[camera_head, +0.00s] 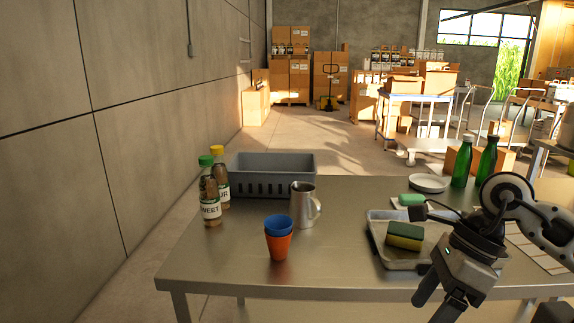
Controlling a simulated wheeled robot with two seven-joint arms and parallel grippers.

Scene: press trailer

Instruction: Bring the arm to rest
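My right gripper (432,306) hangs at the lower right, in front of the table's front edge, with its arm coming in from the right. Its two dark fingers point down and to the left with a gap between them, and nothing shows in the gap. The lower fingertip is close to the bottom of the picture. My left arm and gripper are not in view.
The steel table (345,255) holds a metal tray (400,265) with a yellow-green sponge (404,236), close behind my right gripper. Stacked blue and orange cups (278,242), a metal jug (303,205), a grey crate (272,185), two sauce bottles (210,195) and green bottles (462,165) stand farther off.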

